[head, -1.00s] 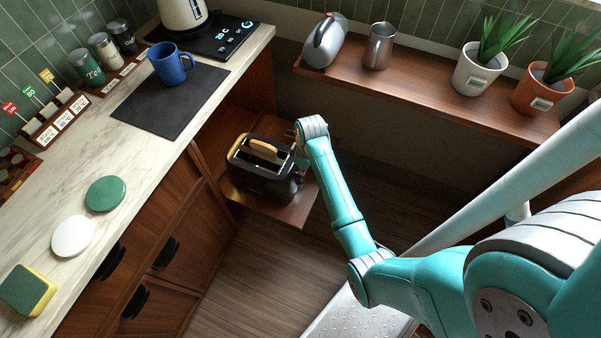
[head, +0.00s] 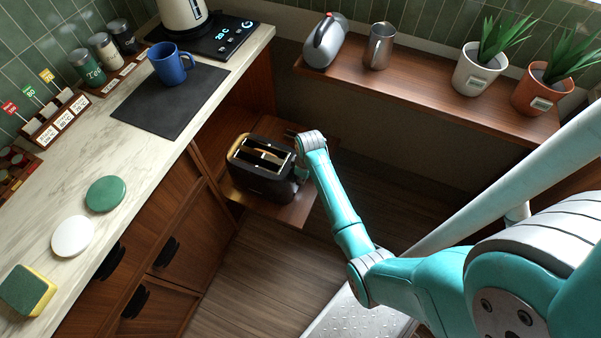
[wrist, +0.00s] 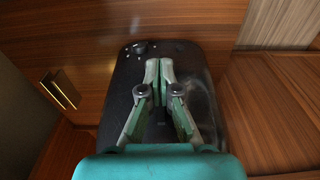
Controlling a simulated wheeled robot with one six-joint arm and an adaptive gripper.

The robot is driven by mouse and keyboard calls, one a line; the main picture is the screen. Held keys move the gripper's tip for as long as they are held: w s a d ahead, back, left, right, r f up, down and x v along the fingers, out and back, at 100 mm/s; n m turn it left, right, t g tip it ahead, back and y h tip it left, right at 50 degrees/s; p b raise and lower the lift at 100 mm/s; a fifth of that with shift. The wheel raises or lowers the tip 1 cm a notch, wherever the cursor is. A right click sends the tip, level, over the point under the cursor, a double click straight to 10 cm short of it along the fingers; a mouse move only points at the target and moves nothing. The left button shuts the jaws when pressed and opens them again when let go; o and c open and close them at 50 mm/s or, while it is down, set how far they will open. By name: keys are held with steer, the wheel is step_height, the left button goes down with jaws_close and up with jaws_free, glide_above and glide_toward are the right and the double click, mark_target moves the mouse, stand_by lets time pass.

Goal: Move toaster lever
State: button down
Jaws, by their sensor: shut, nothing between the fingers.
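The black toaster (head: 258,183) sits on a low pull-out wooden shelf, with two slots on top. A tan strip, likely bread, shows low in the slots. My arm's end is at the toaster's right end, and my gripper is mostly hidden there in the head view. In the wrist view my gripper (wrist: 159,70) is shut with its fingertips together, in front of the toaster's dark end face (wrist: 193,75). A small round knob (wrist: 138,47) shows on that face. The lever itself is not clearly visible, and I cannot tell whether the fingertips touch it.
The wooden shelf (head: 290,213) has a bare edge in front of the toaster. A counter (head: 140,150) with a blue mug (head: 171,65) is at the left. A wall shelf (head: 425,85) holds a metal pitcher (head: 379,46) and potted plants. The floor below is clear.

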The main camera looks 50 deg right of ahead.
steer(key=shift+f, duration=0.3)
steer(key=s, duration=0.1)
steer(key=s+d+r, duration=0.1)
steer(key=shift+s, duration=0.4)
steer(key=shift+r, duration=0.15)
step_height(320, 180, up, 12)
steer(key=s, duration=0.1)
steer(key=shift+d, duration=0.2)
steer(key=shift+s+f, duration=0.1)
steer(key=shift+f, duration=0.1)
stand_by(0.3)
